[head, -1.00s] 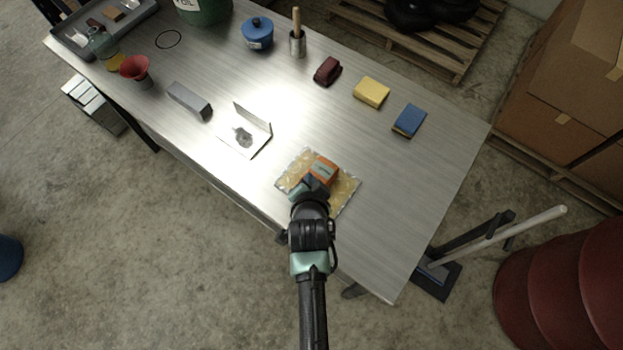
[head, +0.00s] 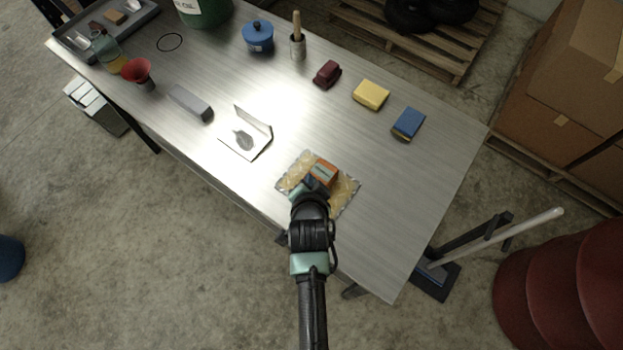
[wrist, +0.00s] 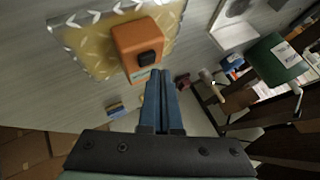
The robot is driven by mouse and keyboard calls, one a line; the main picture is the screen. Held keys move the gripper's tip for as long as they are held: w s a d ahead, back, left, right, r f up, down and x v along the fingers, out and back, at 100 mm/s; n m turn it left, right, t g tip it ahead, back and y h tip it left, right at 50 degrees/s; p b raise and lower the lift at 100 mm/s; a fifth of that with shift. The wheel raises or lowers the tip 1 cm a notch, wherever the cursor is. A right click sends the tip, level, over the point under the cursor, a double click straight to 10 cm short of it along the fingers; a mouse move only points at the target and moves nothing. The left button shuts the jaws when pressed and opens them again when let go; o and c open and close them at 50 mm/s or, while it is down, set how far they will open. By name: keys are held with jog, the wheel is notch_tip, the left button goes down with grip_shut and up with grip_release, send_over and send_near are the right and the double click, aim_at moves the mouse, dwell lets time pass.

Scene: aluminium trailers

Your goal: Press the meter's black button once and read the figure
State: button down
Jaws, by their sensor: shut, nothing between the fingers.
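The meter is an orange box (head: 323,172) standing on a yellowish patterned plate with a metallic edge (head: 346,191) near the table's front edge. In the wrist view the orange meter (wrist: 132,37) shows its black button (wrist: 146,58) on the face toward the camera. My gripper (wrist: 160,74) is shut and empty, with its fingertips just below the button in the picture; I cannot tell whether they touch the meter. In the head view my gripper (head: 308,190) is at the meter's near side and hides part of it. The small display is too small to read.
On the metal table (head: 420,200) are a bent metal bracket (head: 247,146), a grey bar (head: 190,103), a yellow sponge (head: 371,94), a blue sponge (head: 408,123) and a dark red block (head: 327,74). The table right of the plate is clear.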

jog(key=shift+r, duration=0.1)
notch_tip(320, 180, up, 5)
jog(key=p, duration=0.4)
jog(key=shift+p, duration=0.3)
dwell(0.9)
